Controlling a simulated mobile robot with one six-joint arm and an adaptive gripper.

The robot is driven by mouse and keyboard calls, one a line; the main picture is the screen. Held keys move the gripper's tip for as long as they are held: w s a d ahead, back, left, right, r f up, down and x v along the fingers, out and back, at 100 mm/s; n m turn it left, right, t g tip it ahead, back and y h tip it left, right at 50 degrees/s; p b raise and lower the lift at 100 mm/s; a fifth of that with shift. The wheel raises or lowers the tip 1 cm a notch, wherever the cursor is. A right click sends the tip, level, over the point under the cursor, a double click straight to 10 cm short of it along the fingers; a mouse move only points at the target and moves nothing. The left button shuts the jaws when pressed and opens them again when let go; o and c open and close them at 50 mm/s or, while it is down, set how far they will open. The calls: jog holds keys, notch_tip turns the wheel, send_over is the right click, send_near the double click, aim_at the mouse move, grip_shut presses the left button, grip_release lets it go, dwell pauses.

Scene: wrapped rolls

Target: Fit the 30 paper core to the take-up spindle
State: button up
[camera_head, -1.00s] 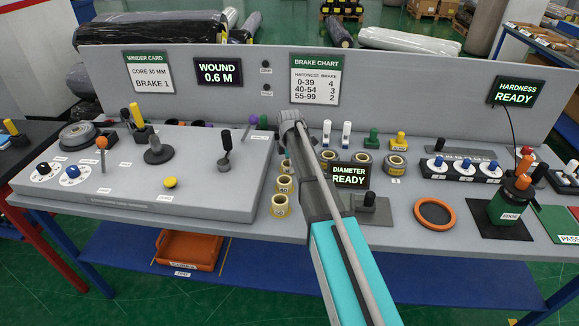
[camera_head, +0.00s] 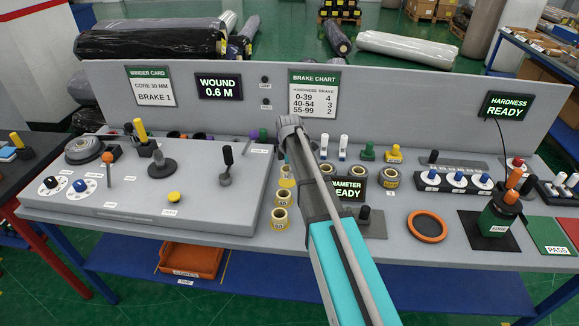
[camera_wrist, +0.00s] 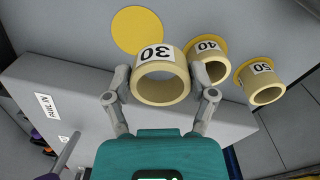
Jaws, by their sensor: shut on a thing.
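In the wrist view the cream paper core marked 30 (camera_wrist: 160,80) sits between the two fingers of my gripper (camera_wrist: 158,88), which is shut on it. The core is off its yellow disc (camera_wrist: 138,30), which shows bare beside it. In the head view the core (camera_head: 286,172) is small and partly hidden by my arm; the gripper's fingers are hidden there. The grey winder console (camera_head: 120,195) is to the left. It carries a grey disc with an upright post (camera_head: 161,165) and a round grey part (camera_head: 84,149); I cannot tell which is the take-up spindle.
Cores marked 40 (camera_wrist: 208,65) and 50 (camera_wrist: 262,80) stand close beside the held one. A black lever (camera_head: 226,165) and an orange-topped lever (camera_head: 108,160) rise from the console. The diameter display (camera_head: 350,189) stands right of my arm. The back panel (camera_head: 410,115) closes off the rear.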

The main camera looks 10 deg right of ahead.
jog(key=s+a+r+p, duration=0.1)
jog(key=s+r+p, duration=0.4)
jog(key=s, duration=0.6)
jog(key=shift+r+p, duration=0.35)
jog(key=shift+r, duration=0.4)
jog(key=shift+s, duration=0.1)
